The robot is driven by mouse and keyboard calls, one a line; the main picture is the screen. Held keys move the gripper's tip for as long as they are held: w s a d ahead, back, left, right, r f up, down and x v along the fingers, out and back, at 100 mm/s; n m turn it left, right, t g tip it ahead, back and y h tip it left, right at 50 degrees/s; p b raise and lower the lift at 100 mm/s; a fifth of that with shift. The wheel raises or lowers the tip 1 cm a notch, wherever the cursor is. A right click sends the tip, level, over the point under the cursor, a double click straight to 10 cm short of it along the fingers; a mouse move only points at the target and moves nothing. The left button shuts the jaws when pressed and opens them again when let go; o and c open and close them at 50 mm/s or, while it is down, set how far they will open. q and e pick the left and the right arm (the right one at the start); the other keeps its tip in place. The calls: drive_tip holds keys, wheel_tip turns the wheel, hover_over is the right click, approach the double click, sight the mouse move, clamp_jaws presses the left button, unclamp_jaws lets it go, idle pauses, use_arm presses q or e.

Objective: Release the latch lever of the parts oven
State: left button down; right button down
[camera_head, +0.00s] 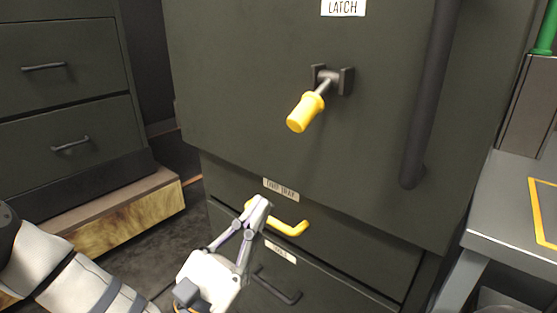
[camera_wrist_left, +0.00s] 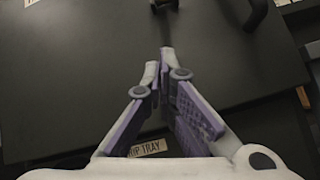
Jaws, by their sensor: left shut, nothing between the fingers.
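The parts oven's dark door (camera_head: 240,80) fills the middle of the head view. Its latch lever (camera_head: 306,111) has a yellow grip that points toward me and down to the left from a dark bracket, under a "LATCH" label (camera_head: 343,7). My left gripper (camera_head: 260,203) is shut and empty, below and left of the lever, in front of the drip tray drawer. It is apart from the lever. In the left wrist view the shut fingers (camera_wrist_left: 160,55) point up along the door, and a dark part of the latch (camera_wrist_left: 163,5) shows at the top edge. My right gripper is not in view.
A long dark vertical handle (camera_head: 430,100) stands right of the lever. Below the door are a drawer with a yellow handle (camera_head: 288,227) and a lower one with a dark handle (camera_head: 277,288). A drawer cabinet (camera_head: 60,90) is at left, a grey table (camera_head: 510,200) at right.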

sight(315, 101)
use_arm(q)
drive_tip(key=w+d+r+p, duration=0.3)
drive_tip(key=d+r, duration=0.1)
drive_tip(key=r, duration=0.5)
drive_tip(key=shift+w+d+r, duration=0.15)
drive_tip(key=shift+d+r, duration=0.2)
drive_tip(key=shift+r, duration=0.05)
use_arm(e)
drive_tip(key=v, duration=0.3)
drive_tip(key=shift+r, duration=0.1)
